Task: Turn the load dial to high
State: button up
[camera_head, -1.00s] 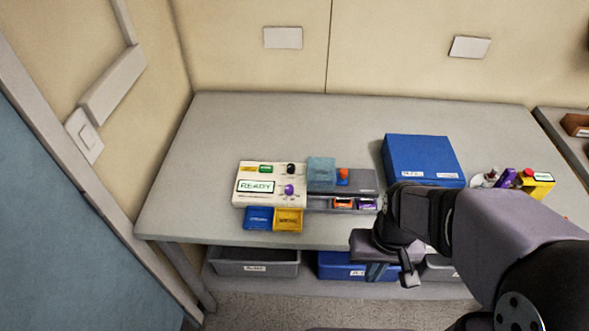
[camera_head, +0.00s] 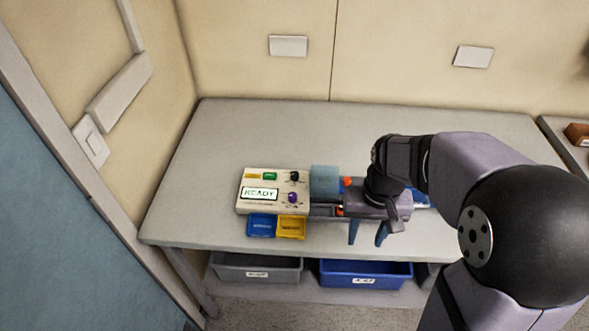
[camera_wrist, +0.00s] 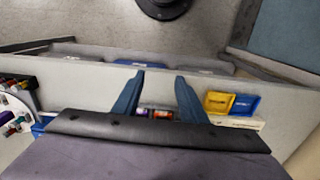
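A cream pump panel (camera_head: 254,206) sits toward the table's left front, its screen (camera_head: 259,194) reading READY. It carries a black knob (camera_head: 294,176) and a purple knob (camera_head: 292,197); the labels are too small to tell which is the load dial. A grey unit with a translucent blue block (camera_head: 324,181) adjoins it on the right. My gripper (camera_head: 368,240) is to the right of the panel, near the table's front edge, with its blue fingers apart and empty. The fingers also show apart in the wrist view (camera_wrist: 159,76), where a sliver of the panel (camera_wrist: 238,122) is visible; the knobs are hidden there.
A blue tray (camera_head: 262,225) and a yellow tray (camera_head: 291,227) lie in front of the panel. Bins, one grey (camera_head: 255,268) and one blue (camera_head: 365,274), stand on the shelf below. My arm covers much of the table's right side. The back left is clear.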

jog(key=shift+m, duration=0.6)
jog(key=w+a+p, duration=0.1)
jog(key=w+a, duration=0.3)
jog(key=w, duration=0.3)
jog(key=w+a+r, duration=0.1)
jog(key=w+a, duration=0.3)
jog(key=w, duration=0.3)
jog(key=w+a+r+p, duration=0.1)
jog(key=w+a, duration=0.3)
jog(key=w, duration=0.4)
jog(key=shift+r+p, duration=0.1)
jog(key=shift+p, duration=0.25)
send_near(294, 174)
jog(key=shift+s+d+f+m+p, duration=0.1)
jog(key=shift+d+f+m+p, duration=0.2)
jog(key=shift+d+f+p, duration=0.25)
jog(key=shift+a, duration=0.55)
jog(key=shift+f, duration=0.15)
jog(key=shift+f+p, duration=1.15)
jog(key=shift+f, duration=2.45)
grip_shut()
